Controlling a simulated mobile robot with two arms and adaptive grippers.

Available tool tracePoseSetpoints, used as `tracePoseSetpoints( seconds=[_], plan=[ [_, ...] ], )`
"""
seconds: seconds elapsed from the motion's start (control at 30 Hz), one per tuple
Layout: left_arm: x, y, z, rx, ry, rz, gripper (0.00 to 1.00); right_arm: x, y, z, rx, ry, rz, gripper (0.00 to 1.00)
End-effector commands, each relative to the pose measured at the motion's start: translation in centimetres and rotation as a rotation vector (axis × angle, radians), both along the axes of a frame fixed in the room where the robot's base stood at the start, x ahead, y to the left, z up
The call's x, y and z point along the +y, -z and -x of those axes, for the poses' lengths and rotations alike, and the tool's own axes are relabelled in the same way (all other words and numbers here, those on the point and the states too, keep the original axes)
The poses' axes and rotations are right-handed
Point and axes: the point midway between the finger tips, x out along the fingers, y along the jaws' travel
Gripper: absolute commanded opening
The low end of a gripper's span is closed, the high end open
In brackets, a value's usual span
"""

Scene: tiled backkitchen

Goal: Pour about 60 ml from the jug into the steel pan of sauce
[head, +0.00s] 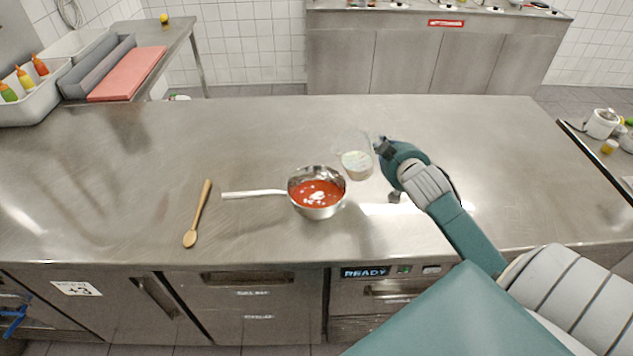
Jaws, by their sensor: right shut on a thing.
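The steel pan (331,207) stands on the steel counter, with its handle pointing left. It holds red sauce (322,188) with a white patch in the middle. The clear jug (356,160) is just behind and to the right of the pan and holds a pale liquid low inside it. My right gripper (381,148) is at the jug's right side and is shut on it. The fingertips are small and partly hidden at the jug. I cannot tell whether the jug is lifted off the counter. My left gripper is not in view.
A wooden spoon (198,213) lies left of the pan. A grey bin (98,68), a red board (128,73) and a white tub with sauce bottles (25,80) are at the far left. The counter (230,130) behind the pan is clear.

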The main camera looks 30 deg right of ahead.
Motion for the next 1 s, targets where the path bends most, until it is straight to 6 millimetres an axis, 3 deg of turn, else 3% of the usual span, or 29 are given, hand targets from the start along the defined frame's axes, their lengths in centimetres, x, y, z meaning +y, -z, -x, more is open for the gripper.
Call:
tracePoseSetpoints(
  seconds=[0.03, 0.27, 0.6, 1.0],
  plan=[
    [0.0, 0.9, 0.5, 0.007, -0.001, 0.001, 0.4, 0.3, -0.1, -0.3, 0.0, -0.002, 0.031, 0.0],
    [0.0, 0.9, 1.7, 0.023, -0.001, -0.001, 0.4, 1.7, -2.9, -0.7, 0.046, -0.002, 0.177, 0.0],
    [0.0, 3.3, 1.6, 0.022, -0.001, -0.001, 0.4, 3.9, -3.3, -1.4, 0.119, -0.001, 0.384, 0.0],
    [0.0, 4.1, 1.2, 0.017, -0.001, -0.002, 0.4, 4.8, -4.1, -1.7, 0.168, 0.003, 0.527, 0.0]
  ],
)
